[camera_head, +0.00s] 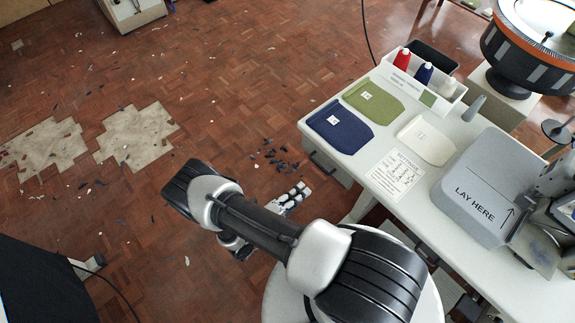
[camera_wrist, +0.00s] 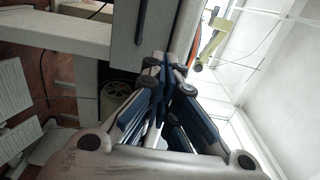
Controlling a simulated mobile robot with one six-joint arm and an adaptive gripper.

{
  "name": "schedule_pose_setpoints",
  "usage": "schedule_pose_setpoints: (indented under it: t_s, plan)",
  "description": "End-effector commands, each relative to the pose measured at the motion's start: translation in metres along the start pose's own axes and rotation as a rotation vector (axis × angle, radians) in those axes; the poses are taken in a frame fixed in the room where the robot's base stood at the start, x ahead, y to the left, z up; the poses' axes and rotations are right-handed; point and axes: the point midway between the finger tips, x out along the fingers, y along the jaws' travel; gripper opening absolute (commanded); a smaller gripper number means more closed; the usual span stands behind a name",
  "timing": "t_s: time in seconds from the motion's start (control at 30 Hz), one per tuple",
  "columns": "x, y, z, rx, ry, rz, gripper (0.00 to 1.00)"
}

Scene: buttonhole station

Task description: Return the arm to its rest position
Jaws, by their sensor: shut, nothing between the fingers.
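My arm (camera_head: 255,225) is folded over the wooden floor to the left of the white table, with its elbow toward the left. In the wrist view my gripper (camera_wrist: 165,68) shows its dark blue fingers drawn together at the tips, with nothing between them. In the head view the arm link covers part of the wrist, and the fingertips cannot be made out clearly. My gripper is apart from the things on the table.
The white table (camera_head: 462,225) carries a blue pouch (camera_head: 340,127), a green pouch (camera_head: 373,101), a cream pouch (camera_head: 426,140), a printed card (camera_head: 397,174) and a grey machine (camera_head: 482,187) marked LAY HERE. A white bin (camera_head: 419,82) holds thread cones. Dark scraps litter the open floor.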

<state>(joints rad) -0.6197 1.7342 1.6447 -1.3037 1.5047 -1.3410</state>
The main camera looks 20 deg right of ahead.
Motion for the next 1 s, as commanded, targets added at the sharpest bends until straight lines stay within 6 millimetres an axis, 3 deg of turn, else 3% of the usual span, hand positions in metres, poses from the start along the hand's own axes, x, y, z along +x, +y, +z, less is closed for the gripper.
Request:
schedule_pose_setpoints:
  t_s: [0.23,0.37,0.47,0.67,1.0]
  plan:
    - [-0.001,-0.001,0.001,0.004,0.003,0.001,0.00]
    - [-0.002,-0.017,0.009,0.078,0.050,0.017,0.00]
    - [-0.002,-0.047,0.020,0.214,0.141,0.047,0.00]
    - [-0.001,-0.126,0.030,0.588,0.402,0.107,0.00]
    - [-0.007,-0.247,0.011,1.235,0.874,0.154,0.00]
